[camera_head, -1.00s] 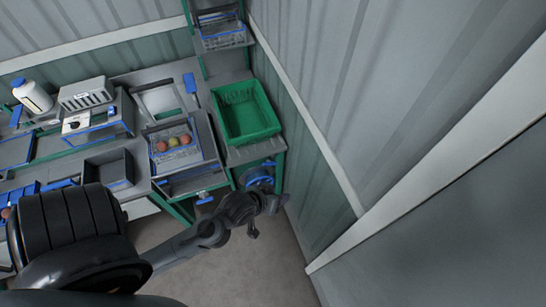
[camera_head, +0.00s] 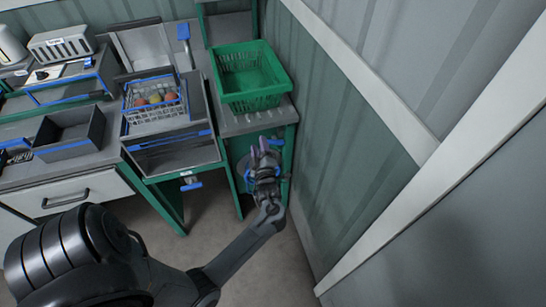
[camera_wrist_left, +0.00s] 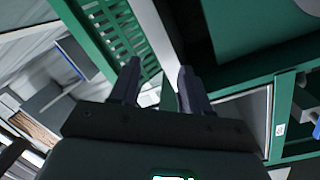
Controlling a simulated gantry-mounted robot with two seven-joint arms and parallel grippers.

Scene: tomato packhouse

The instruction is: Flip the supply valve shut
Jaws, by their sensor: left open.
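A small valve with a blue lever (camera_head: 191,184) and a pale body is under the front of the sink bench in the head view. My left gripper (camera_head: 259,150) is open and empty, right of that lever and in front of the green-legged stand, with a clear gap between. It partly hides a round blue-rimmed fitting (camera_head: 245,168) on the stand; I cannot tell whether they touch. In the left wrist view the two fingers (camera_wrist_left: 159,68) are apart with nothing between them. A grey and blue part at that view's right edge is cut off. My right gripper is out of view.
A green crate (camera_head: 251,103) stands on the stand above the gripper. A wire basket (camera_head: 183,112) with several tomatoes sits at the sink. A dark tray (camera_head: 97,138) and a drawer (camera_head: 35,199) are left. A corrugated wall (camera_head: 340,150) closes the right side.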

